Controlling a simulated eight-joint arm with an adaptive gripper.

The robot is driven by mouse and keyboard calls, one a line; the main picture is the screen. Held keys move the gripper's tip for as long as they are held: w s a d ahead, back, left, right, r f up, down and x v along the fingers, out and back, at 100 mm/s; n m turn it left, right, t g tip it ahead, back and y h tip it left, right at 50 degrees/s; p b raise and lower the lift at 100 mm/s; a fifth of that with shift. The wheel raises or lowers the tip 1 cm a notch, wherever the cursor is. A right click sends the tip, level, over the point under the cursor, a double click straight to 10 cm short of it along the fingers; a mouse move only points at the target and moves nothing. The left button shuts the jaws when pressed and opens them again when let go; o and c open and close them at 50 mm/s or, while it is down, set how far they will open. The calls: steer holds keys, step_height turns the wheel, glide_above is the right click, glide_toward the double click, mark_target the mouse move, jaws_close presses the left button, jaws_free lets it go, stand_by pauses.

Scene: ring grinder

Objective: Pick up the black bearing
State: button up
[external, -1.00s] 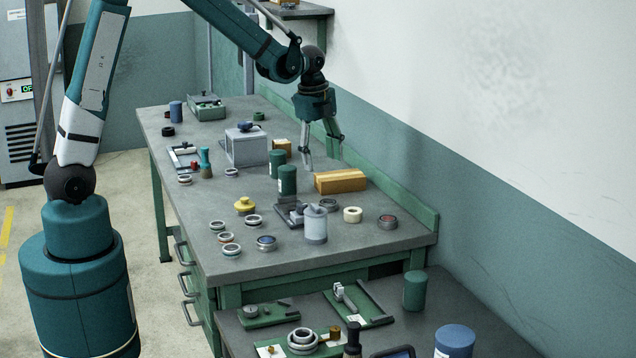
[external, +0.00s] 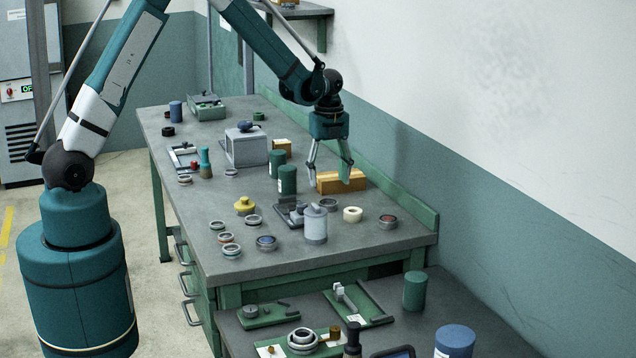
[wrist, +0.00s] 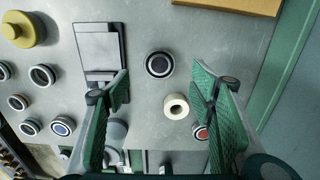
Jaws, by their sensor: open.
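A black bearing (wrist: 159,64), a dark ring with a pale inner band, lies flat on the workbench near the middle of the wrist view. In the external view the dark bearing (external: 328,204) is partly hidden behind a grey cylinder. My gripper (external: 329,179) is open and empty, pointing down above the bench near the cardboard box. In the wrist view my gripper's fingers (wrist: 160,88) are spread wide, with the bearing just ahead of the gap between them and not touched. Another black ring (external: 168,131) lies at the bench's far left end.
A cream ring (external: 352,214) and a red-centred ring (external: 388,222) lie right of the bearing. A grey fixture (wrist: 98,48) stands left of it. The cardboard box (external: 341,181) is behind. Several other rings and a yellow knob (external: 244,205) occupy the bench's left side.

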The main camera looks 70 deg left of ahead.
mark_target(328, 201)
steer(key=shift+f, duration=1.25)
steer(key=shift+f, duration=0.15)
steer(key=shift+f+p, duration=0.45)
steer(key=shift+f, duration=2)
steer(key=shift+c, duration=0.5)
steer(key=c, duration=1)
